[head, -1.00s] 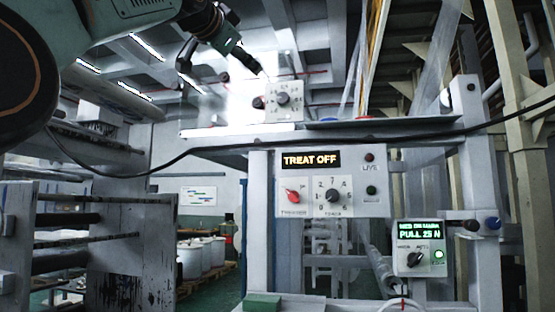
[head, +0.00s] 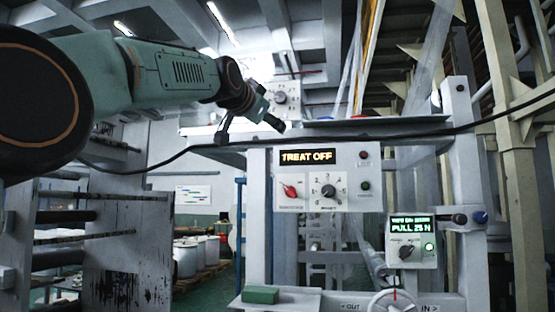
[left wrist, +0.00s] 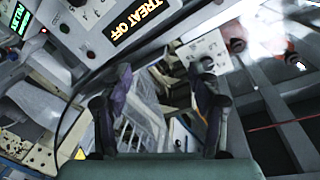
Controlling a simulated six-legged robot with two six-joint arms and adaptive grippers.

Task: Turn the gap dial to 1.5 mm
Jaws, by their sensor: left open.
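A white panel with a dark round dial (head: 280,97) and small marks around it stands on the upper shelf in the head view. I take it for the gap dial, but its label and setting are too small to read. My left gripper (head: 250,132) is open and empty, in front of the shelf edge, below and left of this dial. It covers the panel's left part. In the left wrist view, the open fingers (left wrist: 162,88) spread apart with nothing between them. The dial (left wrist: 207,62) shows there beside the right finger. My right gripper is not in view.
Below the shelf is a panel with a lit TREAT OFF display (head: 311,156), a red knob (head: 291,191) and a numbered dial (head: 328,191). A PULL 25 N box (head: 411,240) is lower right. A black cable (head: 400,138) crosses in front of the shelf.

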